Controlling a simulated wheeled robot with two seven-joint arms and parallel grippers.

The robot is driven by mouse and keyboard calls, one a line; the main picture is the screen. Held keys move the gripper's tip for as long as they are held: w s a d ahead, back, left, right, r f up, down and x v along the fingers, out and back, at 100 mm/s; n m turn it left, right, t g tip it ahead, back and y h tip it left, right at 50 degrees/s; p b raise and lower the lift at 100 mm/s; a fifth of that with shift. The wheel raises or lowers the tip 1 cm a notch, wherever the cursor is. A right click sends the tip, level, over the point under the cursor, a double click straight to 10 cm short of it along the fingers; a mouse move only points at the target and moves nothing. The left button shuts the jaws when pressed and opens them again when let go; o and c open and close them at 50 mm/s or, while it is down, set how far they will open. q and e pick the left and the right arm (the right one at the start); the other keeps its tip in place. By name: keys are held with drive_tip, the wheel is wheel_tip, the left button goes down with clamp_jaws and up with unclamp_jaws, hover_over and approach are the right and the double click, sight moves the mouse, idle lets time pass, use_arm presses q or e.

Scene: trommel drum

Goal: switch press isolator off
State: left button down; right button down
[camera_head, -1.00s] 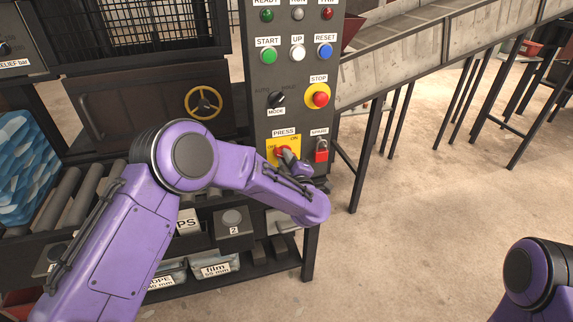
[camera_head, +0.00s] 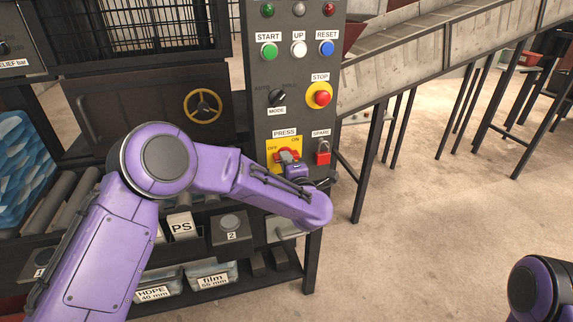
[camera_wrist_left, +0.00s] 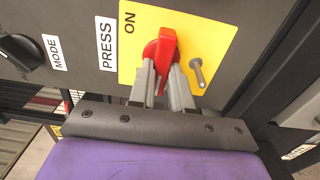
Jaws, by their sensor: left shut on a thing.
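The press isolator is a red rotary handle (camera_head: 287,155) on a yellow plate (camera_head: 273,165) under the PRESS label, with OFF marked at left and ON at right. In the head view the handle lies roughly level. My left gripper (camera_head: 290,163) is at it from below right, partly covering the plate. In the left wrist view the red handle (camera_wrist_left: 166,45) stands between the two grey fingers of my left gripper (camera_wrist_left: 163,75), which is shut on it. ON shows on the yellow plate (camera_wrist_left: 205,35); OFF is hidden there. My right gripper is out of view.
A red padlock (camera_head: 323,157) hangs under the SPARE label close beside the isolator. The red STOP button (camera_head: 322,98) and black MODE knob (camera_head: 277,97) sit above. A grey pin (camera_wrist_left: 197,72) stands on the plate. Open floor (camera_head: 430,230) lies at right.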

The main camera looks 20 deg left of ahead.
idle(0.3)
use_arm(q)
drive_tip(key=c, duration=1.1)
unclamp_jaws()
drive_tip(key=shift+o, duration=0.2)
drive_tip(key=v, duration=1)
drive_tip(key=shift+s+d+b, duration=0.2)
drive_tip(key=shift+d+b, duration=0.05)
drive_tip(key=shift+b, duration=0.2)
